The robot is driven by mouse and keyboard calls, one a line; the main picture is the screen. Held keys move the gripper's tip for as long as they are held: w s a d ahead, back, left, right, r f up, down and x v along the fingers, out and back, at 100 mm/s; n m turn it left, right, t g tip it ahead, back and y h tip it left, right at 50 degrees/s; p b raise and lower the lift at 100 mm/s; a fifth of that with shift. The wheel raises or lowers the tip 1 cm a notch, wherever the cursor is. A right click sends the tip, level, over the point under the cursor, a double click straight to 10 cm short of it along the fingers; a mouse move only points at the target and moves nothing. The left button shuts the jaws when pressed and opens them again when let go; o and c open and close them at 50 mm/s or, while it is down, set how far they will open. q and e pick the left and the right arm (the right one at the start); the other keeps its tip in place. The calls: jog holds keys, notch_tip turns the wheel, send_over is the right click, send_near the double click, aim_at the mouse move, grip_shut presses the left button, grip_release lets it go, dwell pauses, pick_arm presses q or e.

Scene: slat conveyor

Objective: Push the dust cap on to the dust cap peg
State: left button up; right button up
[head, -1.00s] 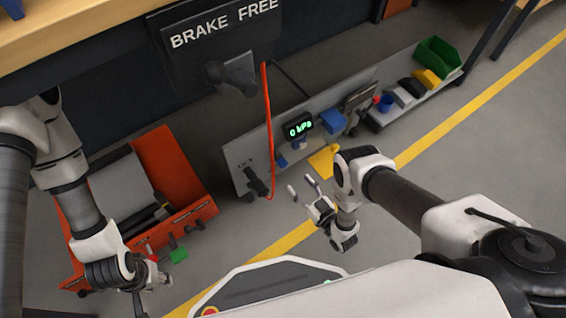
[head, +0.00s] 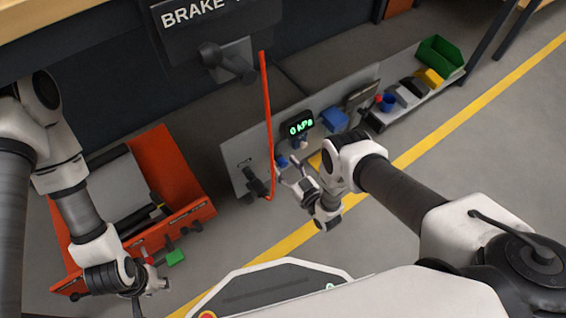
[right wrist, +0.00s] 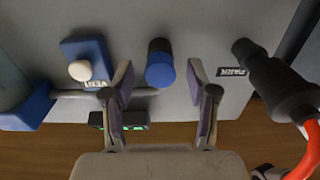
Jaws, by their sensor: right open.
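A blue dust cap (right wrist: 160,70) with a dark cylindrical part behind it stands out from the grey panel in the right wrist view. The cap also shows small in the head view (head: 282,161). The dark part appears to be the peg (right wrist: 159,45), largely covered by the cap; I cannot tell how far the cap is seated. My right gripper (right wrist: 159,80) is open, one finger on either side of the cap and apart from it. In the head view it is close in front of the panel (head: 287,171). My left gripper (head: 154,284) is by the orange box; its fingers are too small to read.
A black coupling (right wrist: 275,82) with a red hose (head: 267,120) is at the PARK label. A blue valve with a white knob (right wrist: 81,70) is left of the cap. A display (head: 299,127) reads 0 kPa. The orange box (head: 178,170) stands left. Floor before the panel is clear.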

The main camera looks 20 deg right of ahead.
jog(key=shift+c, duration=0.3)
dwell(0.5)
grip_shut()
jog(key=shift+s, duration=0.2)
jog(key=shift+p+v, duration=1.15)
jog(key=shift+v, duration=1.75)
